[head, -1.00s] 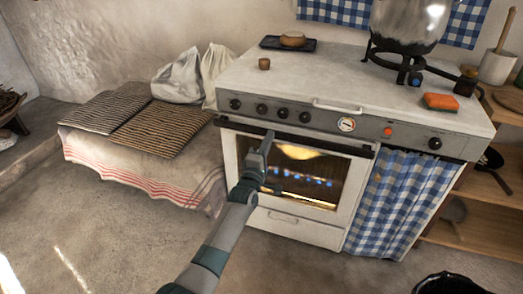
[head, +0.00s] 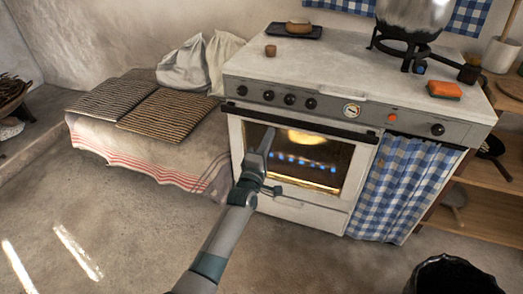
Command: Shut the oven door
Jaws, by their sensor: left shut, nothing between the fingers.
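The oven door (head: 235,160) is a white panel with a dark glass window and a dark bar handle (head: 300,123) along its top. It stands upright against the stove front, just under the control panel. It looks shut or nearly so; I cannot tell whether a slim gap is left. Flames and a warm glow show through the glass. My left gripper (head: 267,139) is shut and empty, pointing up in front of the window, with its tips a little below the handle. I cannot tell whether it touches the door. My right gripper is not in view.
The white stove (head: 300,65) carries a metal pot (head: 415,14), an orange sponge (head: 444,90) and a dark tray (head: 275,30). A checkered curtain (head: 400,190) hangs right of the oven. A cloth-covered bench (head: 140,160) stands left. A black bin (head: 450,275) is at lower right.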

